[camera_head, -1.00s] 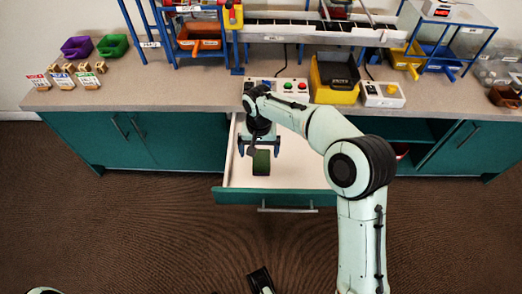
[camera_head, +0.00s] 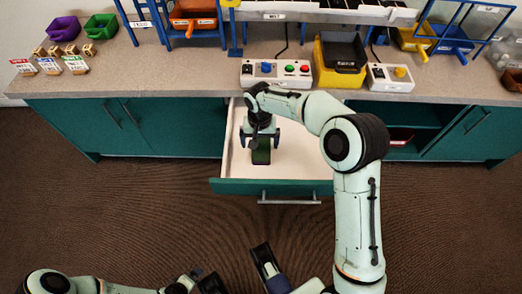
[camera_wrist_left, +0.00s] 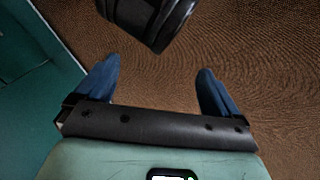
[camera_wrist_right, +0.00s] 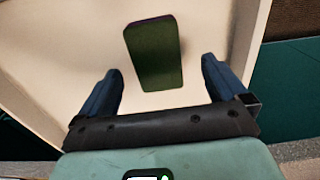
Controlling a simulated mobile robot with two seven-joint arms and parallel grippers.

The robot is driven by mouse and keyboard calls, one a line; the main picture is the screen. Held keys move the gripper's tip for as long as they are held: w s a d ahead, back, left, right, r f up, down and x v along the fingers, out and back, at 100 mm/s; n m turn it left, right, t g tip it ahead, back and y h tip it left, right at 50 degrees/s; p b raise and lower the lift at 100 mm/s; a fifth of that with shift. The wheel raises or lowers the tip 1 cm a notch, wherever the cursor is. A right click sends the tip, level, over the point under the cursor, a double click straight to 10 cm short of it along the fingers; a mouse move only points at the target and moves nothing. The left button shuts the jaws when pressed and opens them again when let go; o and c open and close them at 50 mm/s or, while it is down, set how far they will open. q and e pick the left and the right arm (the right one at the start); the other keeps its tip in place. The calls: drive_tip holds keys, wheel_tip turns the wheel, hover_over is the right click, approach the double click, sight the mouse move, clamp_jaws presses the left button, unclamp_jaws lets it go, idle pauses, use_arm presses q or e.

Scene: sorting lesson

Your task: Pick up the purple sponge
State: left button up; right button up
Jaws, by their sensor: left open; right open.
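The sponge (camera_head: 261,154) lies in the open drawer. Its broad upper face looks dark green, and a thin purple edge shows in the right wrist view (camera_wrist_right: 155,55). My right gripper (camera_head: 260,141) is over the drawer, open and empty, and hides part of the sponge in the head view. In the right wrist view its open fingers (camera_wrist_right: 162,70) point toward the sponge, whose near end shows between the fingertips; contact cannot be told. My left gripper (camera_wrist_left: 160,70) is open and empty over the brown floor; in the head view it is low and partly seen.
The white-lined drawer (camera_head: 305,170) has side walls and a green front around the sponge. The counter (camera_head: 180,75) above holds a button box (camera_head: 276,74), a yellow bin (camera_head: 340,78), a purple bin (camera_head: 63,29) and a green bin (camera_head: 100,26). The drawer's right side is bare.

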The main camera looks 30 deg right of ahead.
sight(261, 148)
drive_tip(key=f, duration=0.2)
drive_tip(key=f+b, duration=0.1)
drive_tip(key=f, duration=0.1)
drive_tip(key=shift+d, duration=0.35)
drive_tip(key=shift+f, duration=0.45)
use_arm(q)
drive_tip(key=shift+w+a+f+t, duration=0.15)
drive_tip(key=shift+w+a+f, duration=0.2)
drive_tip(key=shift+w, duration=0.25)
drive_tip(key=shift+w+a+f+t, duration=0.15)
drive_tip(key=shift+w+a+f, duration=0.1)
drive_tip(key=shift+w+f, duration=0.25)
use_arm(e)
drive_tip(key=shift+r, duration=0.1)
drive_tip(key=c, duration=1.1)
use_arm(q)
drive_tip(key=shift+r, duration=0.1)
use_arm(e)
drive_tip(key=shift+c, duration=0.2)
